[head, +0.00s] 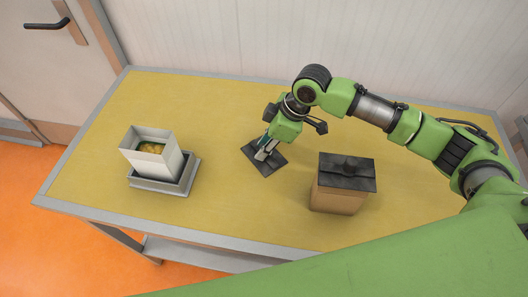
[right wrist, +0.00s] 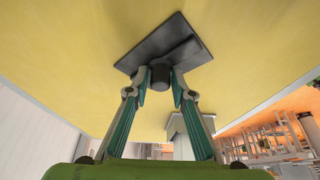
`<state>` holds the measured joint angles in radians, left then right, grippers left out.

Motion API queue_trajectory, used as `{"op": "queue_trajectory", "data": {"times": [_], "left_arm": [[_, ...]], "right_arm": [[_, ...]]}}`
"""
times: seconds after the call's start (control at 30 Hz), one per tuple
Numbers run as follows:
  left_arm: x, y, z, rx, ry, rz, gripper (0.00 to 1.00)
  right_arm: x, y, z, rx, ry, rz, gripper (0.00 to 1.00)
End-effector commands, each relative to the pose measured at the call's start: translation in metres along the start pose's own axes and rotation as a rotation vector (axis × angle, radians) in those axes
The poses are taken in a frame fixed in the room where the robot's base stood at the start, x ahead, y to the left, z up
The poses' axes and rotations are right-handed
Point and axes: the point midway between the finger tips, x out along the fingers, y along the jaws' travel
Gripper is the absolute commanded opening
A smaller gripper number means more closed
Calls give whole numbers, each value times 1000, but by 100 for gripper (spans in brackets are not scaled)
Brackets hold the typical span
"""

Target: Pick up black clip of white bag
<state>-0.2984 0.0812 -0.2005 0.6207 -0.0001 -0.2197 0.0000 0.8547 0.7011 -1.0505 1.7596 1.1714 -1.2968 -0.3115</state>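The white bag (head: 152,154) is an open, box-shaped bag with yellow-green contents, standing in a grey tray (head: 162,178) on the left of the table. A flat black clip (head: 266,168) with a round knob lies apart from it near the table's middle. My right gripper (head: 266,152) points down at this clip. In the right wrist view, the fingers (right wrist: 160,82) of my right gripper stand on both sides of the black clip's knob (right wrist: 160,72). I cannot tell whether they press on it. My left gripper is not in view.
A brown bag (head: 335,200) with another black clip (head: 347,171) on top stands to the right of my gripper. The yellow table (head: 215,105) is clear between the tray and the loose clip. A wall lies behind the table.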

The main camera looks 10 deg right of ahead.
Motion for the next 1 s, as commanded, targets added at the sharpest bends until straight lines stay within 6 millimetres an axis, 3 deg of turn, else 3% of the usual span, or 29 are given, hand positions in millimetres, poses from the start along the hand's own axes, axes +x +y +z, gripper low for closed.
{"op": "queue_trajectory", "data": {"times": [0.57,0.73,1.0], "left_arm": [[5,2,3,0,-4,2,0],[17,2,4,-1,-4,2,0],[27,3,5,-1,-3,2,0]], "right_arm": [[-6,0,-2,0,-1,-1,0],[-26,1,-11,-2,2,2,0],[-69,-40,-58,-9,5,1,0]]}}
